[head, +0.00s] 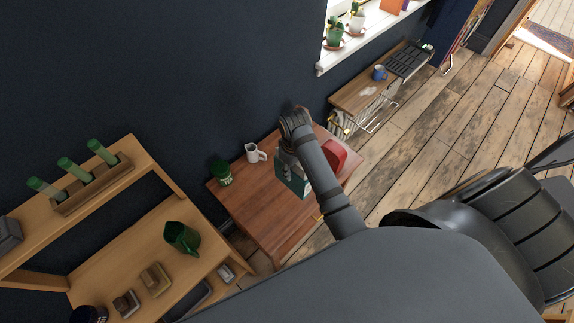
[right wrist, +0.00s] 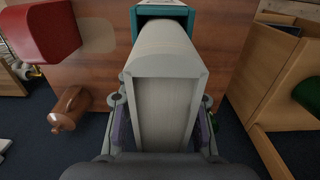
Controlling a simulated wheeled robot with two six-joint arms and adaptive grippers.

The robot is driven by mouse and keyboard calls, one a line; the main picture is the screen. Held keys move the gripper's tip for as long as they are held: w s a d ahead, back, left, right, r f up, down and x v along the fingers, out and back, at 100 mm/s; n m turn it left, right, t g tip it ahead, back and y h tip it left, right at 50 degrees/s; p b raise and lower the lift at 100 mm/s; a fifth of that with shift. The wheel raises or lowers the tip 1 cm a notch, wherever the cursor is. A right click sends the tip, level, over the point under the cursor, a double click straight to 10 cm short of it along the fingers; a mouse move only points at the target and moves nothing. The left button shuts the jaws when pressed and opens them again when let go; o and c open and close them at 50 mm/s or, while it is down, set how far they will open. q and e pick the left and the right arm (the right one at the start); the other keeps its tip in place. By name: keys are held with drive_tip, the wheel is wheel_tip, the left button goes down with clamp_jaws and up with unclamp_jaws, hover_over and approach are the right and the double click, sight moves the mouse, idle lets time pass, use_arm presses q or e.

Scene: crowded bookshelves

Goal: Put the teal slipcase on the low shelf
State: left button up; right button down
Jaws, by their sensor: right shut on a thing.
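The teal slipcase (head: 292,180) is at the wooden table in the head view, partly hidden by my right arm. Its teal edge and dark opening show at the top of the right wrist view (right wrist: 166,12). My right gripper (right wrist: 163,130) is shut on a pale grey-cream, book-like block (right wrist: 165,85) that lines up with the slipcase opening. I cannot tell how far the block sits inside it. In the head view my right gripper (head: 287,150) is above the table, just beyond the slipcase. My left gripper is not in view. A wooden shelf unit (head: 130,225) with upper and lower boards stands at left.
The wooden table (head: 245,208) also bears a green tin (head: 221,173), a white jug (head: 255,152) and a red thing (head: 335,155). A green pitcher (head: 182,237) stands on the unit's lower board. A low bench (head: 355,92) with a blue mug (head: 379,72) stands beyond.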

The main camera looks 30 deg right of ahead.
drive_tip(key=w+d+f, duration=0.1)
drive_tip(key=w+f, duration=0.6)
drive_tip(key=f, duration=0.3)
drive_tip(key=shift+d, duration=0.3)
drive_tip(key=shift+f, duration=0.15)
drive_tip(key=c, duration=0.9)
unclamp_jaws()
